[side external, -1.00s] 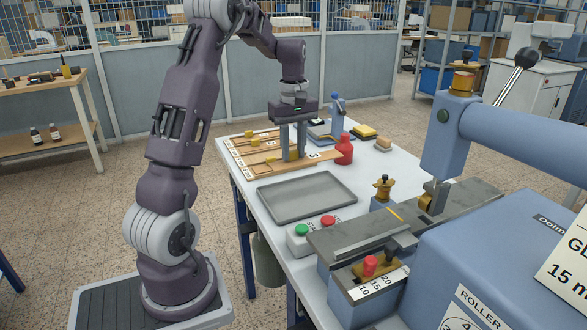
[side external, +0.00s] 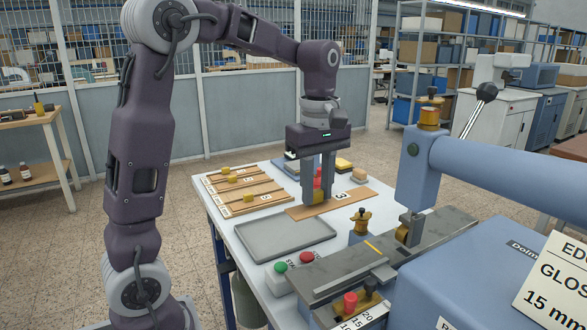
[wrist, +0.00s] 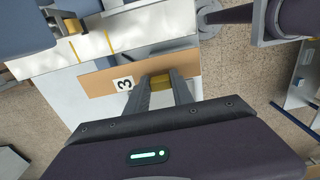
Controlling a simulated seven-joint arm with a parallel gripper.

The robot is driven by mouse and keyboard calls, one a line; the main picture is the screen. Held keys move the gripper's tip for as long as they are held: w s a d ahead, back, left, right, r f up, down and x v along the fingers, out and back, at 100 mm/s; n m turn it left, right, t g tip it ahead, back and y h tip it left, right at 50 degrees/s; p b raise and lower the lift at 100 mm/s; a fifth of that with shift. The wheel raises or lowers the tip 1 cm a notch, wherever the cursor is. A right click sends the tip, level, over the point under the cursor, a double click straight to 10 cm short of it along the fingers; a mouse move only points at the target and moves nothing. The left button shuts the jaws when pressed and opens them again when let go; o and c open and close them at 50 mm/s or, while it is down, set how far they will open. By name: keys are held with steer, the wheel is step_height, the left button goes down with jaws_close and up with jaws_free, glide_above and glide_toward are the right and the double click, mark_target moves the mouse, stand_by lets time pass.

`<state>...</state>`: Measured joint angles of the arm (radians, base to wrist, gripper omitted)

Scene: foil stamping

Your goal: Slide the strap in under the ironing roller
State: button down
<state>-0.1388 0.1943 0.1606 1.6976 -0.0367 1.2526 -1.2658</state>
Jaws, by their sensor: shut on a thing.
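The strap (side external: 352,198) is a flat tan strip marked 3, with a yellow block on it. My gripper (side external: 317,200) is shut on that yellow block, and the strap looks roughly level over the bench's right part. In the wrist view the strap (wrist: 98,82) extends left from between my gripper's fingers (wrist: 160,84). The brass ironing roller (side external: 403,234) sits under the blue head of the press, above a grey steel bed (side external: 340,268) with a yellow line. The strap is behind the roller and apart from it. The roller also shows in the wrist view (wrist: 73,25).
A rack (side external: 247,203) holds other straps with yellow blocks. An empty grey tray (side external: 285,237) lies between rack and press. A red bottle (side external: 318,172) stands behind my fingers, partly hidden. Green (side external: 281,267) and red (side external: 307,257) buttons and a brass-topped post (side external: 360,220) stand near the bed.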

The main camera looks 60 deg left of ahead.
mark_target(347, 264)
steer(key=s+d+f, duration=0.1)
steer(key=d, duration=0.1)
steer(key=s+d+f, duration=0.1)
steer(key=d+f, duration=0.1)
steer(key=d, duration=0.1)
steer(key=s+d+f, duration=0.1)
steer(key=d, duration=0.2)
steer(key=shift+s+f, duration=0.15)
steer(key=shift+s, duration=0.2)
steer(key=shift+f, duration=0.5)
steer(key=shift+f, duration=0.15)
steer(key=shift+w+f, duration=0.1)
steer(key=shift+f, duration=1.65)
steer(key=shift+w+f, duration=0.1)
steer(key=shift+f, duration=0.15)
steer(key=shift+w, duration=2.85)
steer(key=shift+f, duration=0.1)
